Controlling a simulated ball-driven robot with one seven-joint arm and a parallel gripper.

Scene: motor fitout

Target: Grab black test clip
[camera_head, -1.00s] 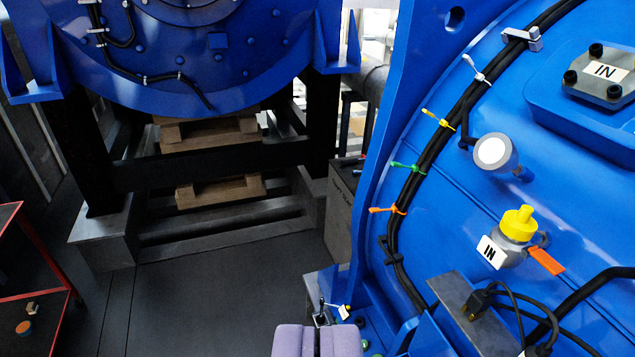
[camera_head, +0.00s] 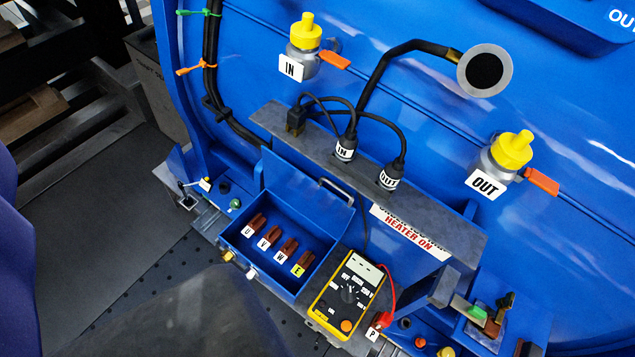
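I cannot pick out the black test clip with certainty. A yellow multimeter (camera_head: 349,295) lies beside the open blue terminal box. A red lead runs from it to a red clip (camera_head: 384,320) near a "P" label. A thin black lead (camera_head: 364,232) rises behind the meter toward the grey bracket; its end is not clear. A small dark piece (camera_head: 446,287) stands right of the meter, and I cannot tell if it is the clip. My gripper's fingertips do not show now.
The open blue box (camera_head: 262,262) holds several brown terminals with letter labels. A grey bracket (camera_head: 440,228) with black IN and OUT plugs overhangs behind. Yellow-capped valves (camera_head: 512,152) stick out from the blue motor. A dark blurred shape covers the bottom left. Dark floor (camera_head: 90,250) is clear at left.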

